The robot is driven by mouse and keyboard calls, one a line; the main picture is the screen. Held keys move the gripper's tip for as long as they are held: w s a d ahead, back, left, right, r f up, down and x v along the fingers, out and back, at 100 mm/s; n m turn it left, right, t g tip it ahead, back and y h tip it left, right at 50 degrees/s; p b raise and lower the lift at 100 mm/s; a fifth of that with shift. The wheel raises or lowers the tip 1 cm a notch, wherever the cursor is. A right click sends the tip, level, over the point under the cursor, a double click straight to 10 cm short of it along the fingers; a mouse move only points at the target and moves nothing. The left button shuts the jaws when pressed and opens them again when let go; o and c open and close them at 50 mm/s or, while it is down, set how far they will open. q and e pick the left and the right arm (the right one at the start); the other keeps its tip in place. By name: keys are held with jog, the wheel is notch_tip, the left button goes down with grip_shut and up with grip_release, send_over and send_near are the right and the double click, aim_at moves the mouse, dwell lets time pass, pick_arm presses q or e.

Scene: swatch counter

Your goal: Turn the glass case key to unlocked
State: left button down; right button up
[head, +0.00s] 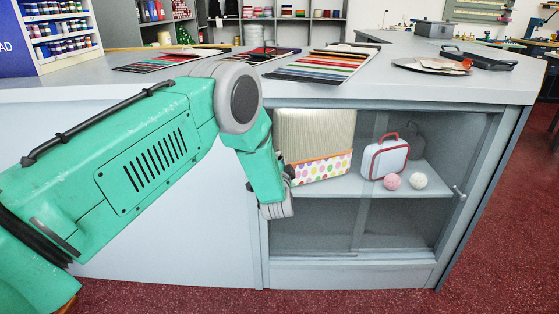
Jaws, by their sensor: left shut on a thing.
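The glass case (292,243) is built into the front of the grey counter, with glass panes and a shelf inside. My left gripper (277,210) is at the case's left edge, low on the front, seen from behind. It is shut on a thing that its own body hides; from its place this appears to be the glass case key. How the key is turned cannot be seen. A small metal fitting (459,193) sticks out at the right edge of the case; I cannot tell exactly what it is. My right gripper is not in view.
Inside the case are a dotted box (322,167), a white and red case (385,159), a pink ball (392,181) and a white ball (418,180). Red floor (500,250) is clear at right.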

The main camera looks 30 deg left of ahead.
pick_arm(q)
jog(key=c, duration=1.7)
grip_release()
jog(key=shift+s+d+f, duration=0.1)
jog(key=shift+s+f, duration=0.1)
jog(key=shift+f, duration=0.3)
jog(key=shift+w+r, duration=0.1)
jog(key=shift+r, duration=0.15)
jog(key=v, duration=1.2)
